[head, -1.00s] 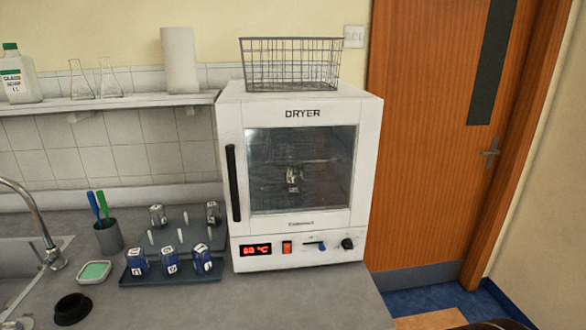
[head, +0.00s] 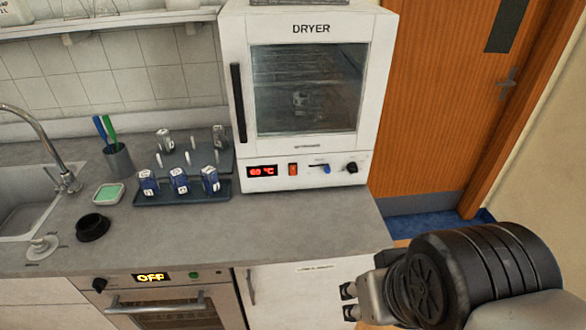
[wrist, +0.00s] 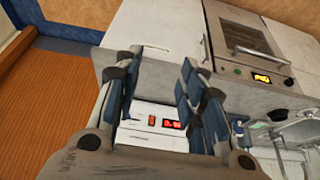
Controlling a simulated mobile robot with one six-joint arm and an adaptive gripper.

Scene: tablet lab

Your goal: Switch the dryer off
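The dryer (head: 305,100) is a white cabinet with a glass door, standing on the grey worktop; the door is closed. Its lit red display (head: 262,171) seems to read 60 °C. To the right of it are an orange-red rocker switch (head: 293,169), a blue slider (head: 325,168) and a black knob (head: 352,167). The wrist view shows the rotated front panel between my fingers, with the switch (wrist: 152,120) and lit display (wrist: 172,124). My gripper (head: 348,301) is at the lower right, below and apart from the dryer. Its fingers (wrist: 160,75) are open and empty.
An oven (head: 160,300) with a lit OFF display is under the worktop (head: 300,225). A dark rack (head: 185,197) with blue-and-white pieces stands left of the dryer, beside a pen cup (head: 118,160) and a sink (head: 30,195). The worktop before the dryer is clear.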

